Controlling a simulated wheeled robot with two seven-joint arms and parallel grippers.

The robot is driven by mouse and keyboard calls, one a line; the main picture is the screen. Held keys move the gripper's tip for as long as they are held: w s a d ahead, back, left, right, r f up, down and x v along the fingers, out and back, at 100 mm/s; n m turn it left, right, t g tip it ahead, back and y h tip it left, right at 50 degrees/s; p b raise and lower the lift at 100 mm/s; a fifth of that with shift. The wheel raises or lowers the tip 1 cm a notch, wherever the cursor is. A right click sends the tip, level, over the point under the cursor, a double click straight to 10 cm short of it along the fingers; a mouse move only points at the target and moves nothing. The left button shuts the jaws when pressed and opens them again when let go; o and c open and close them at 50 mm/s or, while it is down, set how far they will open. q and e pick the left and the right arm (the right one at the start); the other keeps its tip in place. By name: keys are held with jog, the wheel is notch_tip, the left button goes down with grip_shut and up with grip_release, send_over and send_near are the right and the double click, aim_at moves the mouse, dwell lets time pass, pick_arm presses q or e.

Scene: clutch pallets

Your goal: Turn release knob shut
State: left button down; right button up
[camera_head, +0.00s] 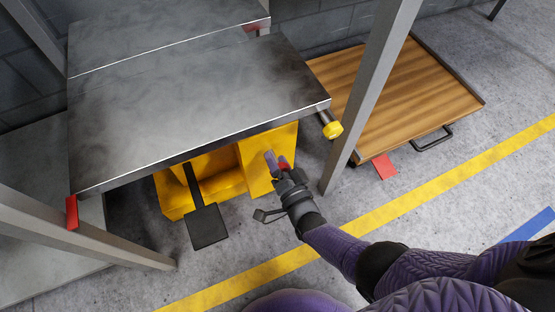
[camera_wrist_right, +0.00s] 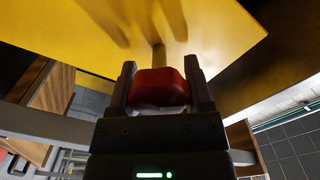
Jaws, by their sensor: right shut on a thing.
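The release knob (camera_wrist_right: 160,88) is a red block on a short stem in front of a yellow panel. In the right wrist view it sits between the two fingers of my right gripper (camera_wrist_right: 159,90), which is shut on it. In the head view my right gripper (camera_head: 279,163) reaches the yellow housing (camera_head: 258,160) under the grey metal table, and the knob shows only as a bit of red at the fingertips. My left gripper is not in view.
A black pedal (camera_head: 207,227) sticks out left of my right gripper. A grey post (camera_head: 370,95) stands to the right, with a wooden platform (camera_head: 410,95) behind it. A yellow-capped roller (camera_head: 332,129) juts from the tabletop (camera_head: 190,110) corner above the gripper.

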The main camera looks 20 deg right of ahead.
jog(key=m, duration=0.4)
jog(key=shift+f, duration=0.15)
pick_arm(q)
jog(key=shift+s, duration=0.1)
pick_arm(e)
jog(key=shift+m, duration=1.7)
jog(key=shift+s+f, duration=0.1)
jog(key=o, duration=1.3)
jog(key=shift+s, duration=0.2)
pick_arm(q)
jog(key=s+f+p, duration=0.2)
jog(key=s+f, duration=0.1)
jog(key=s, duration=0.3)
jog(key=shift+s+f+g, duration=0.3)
pick_arm(e)
jog(key=s, duration=0.9)
jog(key=shift+s+d, duration=0.2)
jog(key=shift+s, duration=0.05)
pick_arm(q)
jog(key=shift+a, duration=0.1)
